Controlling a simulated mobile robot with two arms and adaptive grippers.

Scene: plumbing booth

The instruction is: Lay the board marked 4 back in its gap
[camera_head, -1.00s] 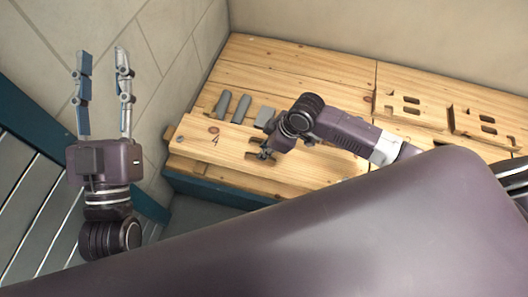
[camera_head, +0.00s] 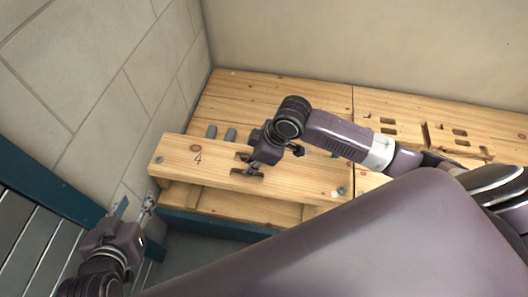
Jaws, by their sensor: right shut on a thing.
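The board marked 4 (camera_head: 205,160) is a pale wooden plank with a dark knot and a screw at each end. It lies across the front of the wooden platform, its front edge showing above the cross timbers and seeming raised off them. My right gripper (camera_head: 250,166) is shut on the board near its middle. The gap is mostly hidden behind and under the board; I cannot tell how well they line up. My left gripper (camera_head: 134,206) is at the lower left, fingers apart and empty, left of the board and clear of it.
Grey pipe pieces (camera_head: 230,135) show just behind the board. The wooden platform (camera_head: 280,92) has boards with cutouts (camera_head: 385,127) at the right. A tiled wall (camera_head: 130,70) stands close on the left and a plain wall behind. A teal beam (camera_head: 215,226) runs under the platform front.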

